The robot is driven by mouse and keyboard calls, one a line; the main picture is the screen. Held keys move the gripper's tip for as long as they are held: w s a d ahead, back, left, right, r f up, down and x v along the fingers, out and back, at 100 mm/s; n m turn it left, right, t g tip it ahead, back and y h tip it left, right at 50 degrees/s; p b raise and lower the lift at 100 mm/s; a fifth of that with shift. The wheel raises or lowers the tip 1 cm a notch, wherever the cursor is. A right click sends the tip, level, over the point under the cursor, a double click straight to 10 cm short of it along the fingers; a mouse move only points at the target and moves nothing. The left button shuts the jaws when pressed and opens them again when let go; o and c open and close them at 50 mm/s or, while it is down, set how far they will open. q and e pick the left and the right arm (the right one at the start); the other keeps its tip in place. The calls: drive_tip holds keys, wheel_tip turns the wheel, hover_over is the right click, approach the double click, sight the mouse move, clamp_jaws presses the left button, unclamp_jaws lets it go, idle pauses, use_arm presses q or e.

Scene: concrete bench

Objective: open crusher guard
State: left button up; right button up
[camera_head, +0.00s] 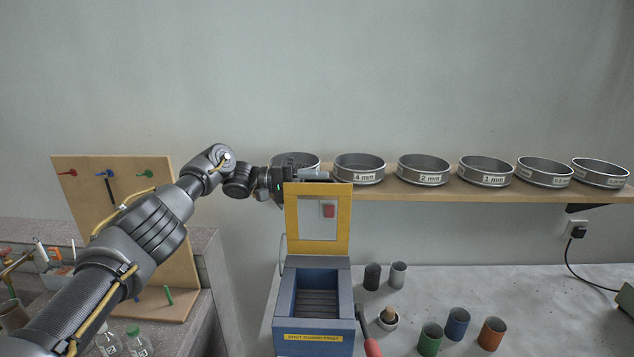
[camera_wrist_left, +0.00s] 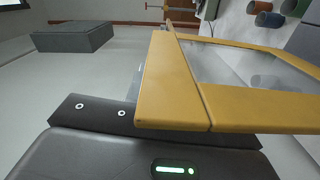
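The crusher (camera_head: 340,300) is a blue box with an open top, and a label on its front reads "SHUT GUARD FIRST". Its yellow-framed guard (camera_head: 344,215) with a clear pane stands upright at the back of the box, raised off the opening. My left gripper (camera_head: 312,176) is at the guard's top edge, partly hidden behind it. In the left wrist view the yellow guard frame (camera_wrist_left: 170,85) lies right across the dark gripper part; touching or a small gap cannot be told. The finger opening is hidden. My right gripper is not in view.
A shelf (camera_head: 450,190) with several labelled sieves (camera_head: 423,168) runs along the wall behind the guard. Several small cups (camera_head: 457,323) stand right of the crusher, beside a red handle (camera_head: 372,346). A wooden pegboard (camera_head: 160,250) stands at left. The bench's right middle is clear.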

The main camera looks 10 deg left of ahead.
use_arm(q)
drive_tip(key=shift+o, duration=0.6)
drive_tip(key=shift+a, duration=0.1)
